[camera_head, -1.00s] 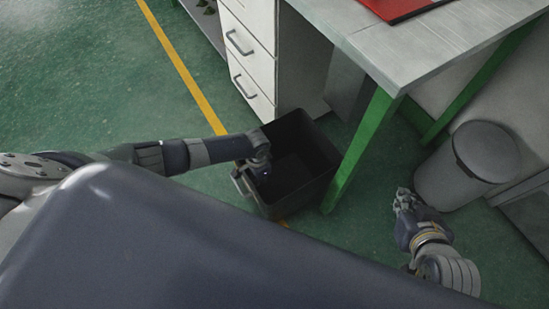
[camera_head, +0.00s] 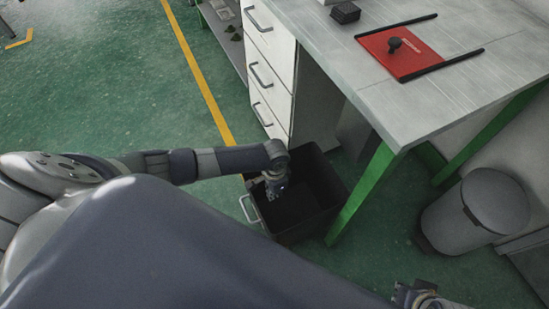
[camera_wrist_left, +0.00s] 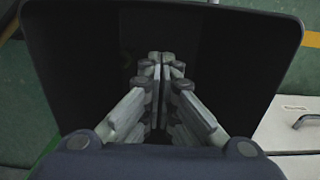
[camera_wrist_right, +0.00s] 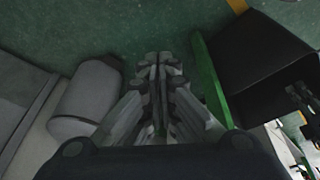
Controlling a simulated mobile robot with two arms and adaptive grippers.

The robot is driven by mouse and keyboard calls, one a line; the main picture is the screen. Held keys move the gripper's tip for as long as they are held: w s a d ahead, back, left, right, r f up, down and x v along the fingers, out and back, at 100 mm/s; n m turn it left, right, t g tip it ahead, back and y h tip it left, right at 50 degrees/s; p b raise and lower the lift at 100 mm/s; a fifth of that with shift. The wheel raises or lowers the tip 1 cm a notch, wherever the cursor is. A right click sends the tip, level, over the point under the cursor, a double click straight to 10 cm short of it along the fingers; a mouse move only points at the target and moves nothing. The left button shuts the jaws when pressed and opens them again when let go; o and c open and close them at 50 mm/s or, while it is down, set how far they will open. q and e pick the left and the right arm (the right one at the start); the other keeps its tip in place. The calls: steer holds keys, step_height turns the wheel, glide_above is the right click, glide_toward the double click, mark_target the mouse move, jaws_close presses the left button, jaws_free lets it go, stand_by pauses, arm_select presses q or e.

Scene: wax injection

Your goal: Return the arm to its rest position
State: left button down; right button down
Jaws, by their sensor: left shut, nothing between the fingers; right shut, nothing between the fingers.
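My left arm (camera_head: 205,163) reaches in from the left in the head view. Its gripper (camera_head: 276,188) points down over the open black bin (camera_head: 327,200). In the left wrist view the left gripper (camera_wrist_left: 160,62) is shut and empty, with the dark inside of the bin behind it. My right gripper (camera_head: 408,292) shows only in part at the bottom edge of the head view. In the right wrist view the right gripper (camera_wrist_right: 158,65) is shut and empty above the green floor.
A grey table (camera_head: 400,105) with green legs (camera_head: 362,192) stands right of the bin, carrying a red board (camera_head: 412,62) and a small black block (camera_head: 345,13). White drawers (camera_head: 268,65) stand behind the bin. A grey pedal bin (camera_head: 470,212) stands at right. The floor at left is open.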

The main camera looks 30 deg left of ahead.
steer(key=shift+w+f, duration=0.1)
steer(key=shift+f, duration=0.35)
